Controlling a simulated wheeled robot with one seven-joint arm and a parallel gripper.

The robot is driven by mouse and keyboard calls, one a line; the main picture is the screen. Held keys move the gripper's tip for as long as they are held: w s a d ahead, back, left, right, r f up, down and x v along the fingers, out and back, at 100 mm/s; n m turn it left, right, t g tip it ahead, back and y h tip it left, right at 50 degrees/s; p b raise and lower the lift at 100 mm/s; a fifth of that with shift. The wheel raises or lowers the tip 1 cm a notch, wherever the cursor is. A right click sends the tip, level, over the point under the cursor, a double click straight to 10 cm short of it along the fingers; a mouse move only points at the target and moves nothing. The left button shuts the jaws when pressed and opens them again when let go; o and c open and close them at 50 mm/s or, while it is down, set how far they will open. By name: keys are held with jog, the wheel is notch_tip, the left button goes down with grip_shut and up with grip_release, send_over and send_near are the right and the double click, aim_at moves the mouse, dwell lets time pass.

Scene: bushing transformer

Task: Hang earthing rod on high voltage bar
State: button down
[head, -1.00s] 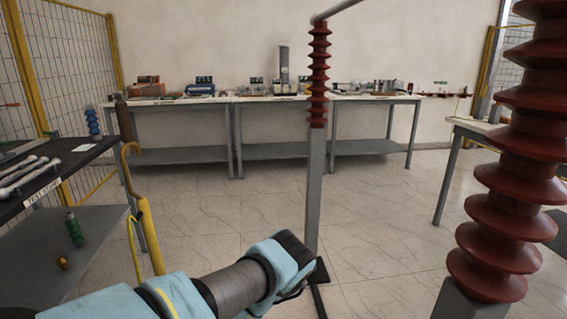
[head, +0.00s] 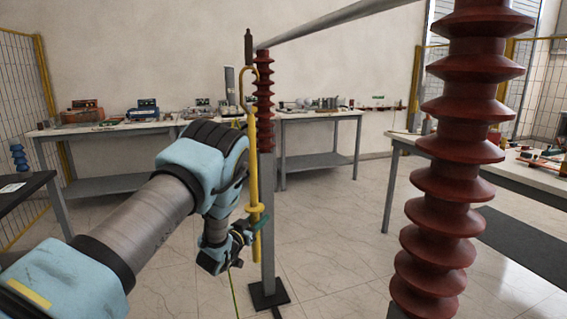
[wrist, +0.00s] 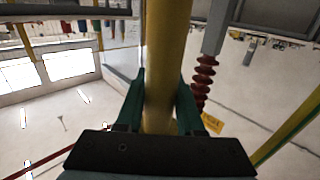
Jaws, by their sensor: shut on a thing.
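The yellow earthing rod (head: 252,165) stands upright in the head view, with a curved yellow hook near its top and a dark tip above. My gripper (head: 245,228) is shut on its lower part; in the wrist view the green fingers (wrist: 160,100) close on both sides of the yellow rod (wrist: 166,60). The grey high voltage bar (head: 335,22) runs from the far insulator's top toward the upper right. The hook shows close to the bar's far end in the picture. I cannot tell whether they touch.
The far red insulator (head: 265,100) stands on a grey post behind the rod. A large red insulator (head: 445,170) stands near on the right. Benches (head: 110,130) with equipment line the wall. Open floor lies between the two insulators.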

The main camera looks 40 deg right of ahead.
jog(key=s+d+r+m+g+h+p, duration=0.1)
jog(key=d+r+m+g, duration=0.2)
jog(key=r, duration=0.6)
jog(key=s+d+r+g+h, duration=0.1)
jog(key=s+d+r+g, duration=0.1)
jog(key=d+r, duration=0.55)
jog(key=s+d+f+b, duration=0.2)
jog(key=s+d+f, duration=0.1)
jog(key=d, duration=0.3)
jog(key=shift+d+b, duration=0.2)
jog(key=shift+b, duration=0.2)
jog(key=shift+f, duration=0.1)
